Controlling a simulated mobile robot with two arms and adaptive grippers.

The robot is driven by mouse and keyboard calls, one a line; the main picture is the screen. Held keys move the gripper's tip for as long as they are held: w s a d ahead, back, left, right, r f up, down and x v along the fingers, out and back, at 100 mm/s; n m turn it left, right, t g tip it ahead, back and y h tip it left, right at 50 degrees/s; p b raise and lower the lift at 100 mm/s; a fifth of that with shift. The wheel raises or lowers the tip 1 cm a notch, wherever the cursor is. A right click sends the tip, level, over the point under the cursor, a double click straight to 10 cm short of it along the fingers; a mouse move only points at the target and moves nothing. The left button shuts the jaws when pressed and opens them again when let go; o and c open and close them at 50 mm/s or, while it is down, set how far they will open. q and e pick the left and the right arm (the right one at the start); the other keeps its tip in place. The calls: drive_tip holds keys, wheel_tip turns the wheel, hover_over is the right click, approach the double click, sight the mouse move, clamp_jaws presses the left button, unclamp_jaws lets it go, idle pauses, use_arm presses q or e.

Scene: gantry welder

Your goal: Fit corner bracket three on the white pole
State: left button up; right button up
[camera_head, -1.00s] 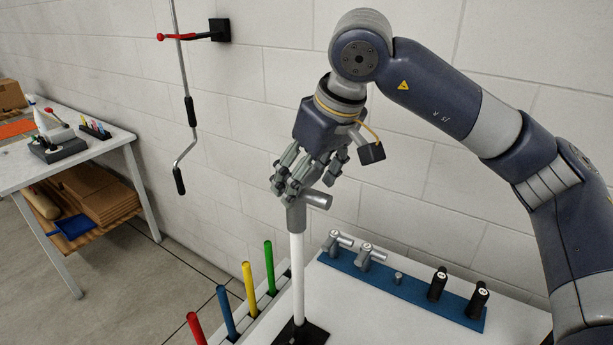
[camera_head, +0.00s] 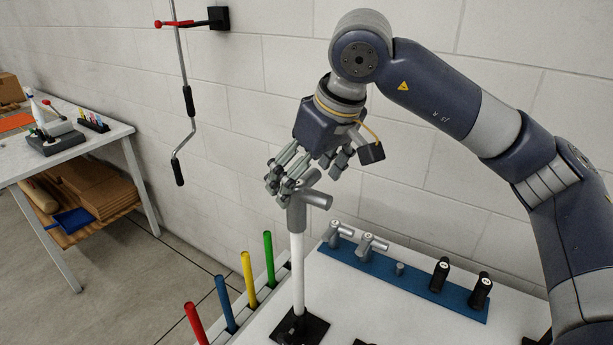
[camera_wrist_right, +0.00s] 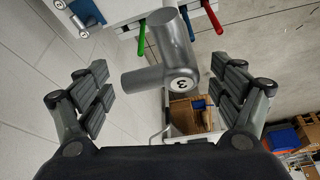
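Corner bracket three (camera_head: 297,213) is a grey metal tube fitting with a side arm, sitting on top of the white pole (camera_head: 297,272). The pole stands upright in a black base plate (camera_head: 300,328) on the white table. In the right wrist view the bracket (camera_wrist_right: 172,80) shows its number 3 and hides the pole. My right gripper (camera_head: 312,172) is just above the bracket. Its fingers are spread on both sides of the bracket, with gaps showing in the wrist view (camera_wrist_right: 160,68). My left gripper is out of view.
A blue strip (camera_head: 398,280) behind the pole holds two more grey brackets (camera_head: 371,245), a small peg and black cylinders (camera_head: 439,273). Red, blue, yellow and green rods (camera_head: 248,278) stand left of the pole. A wall crank (camera_head: 188,100) hangs at the left, near a side table (camera_head: 95,150).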

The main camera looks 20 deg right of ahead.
idle(0.3)
drive_tip(key=v, duration=1.2)
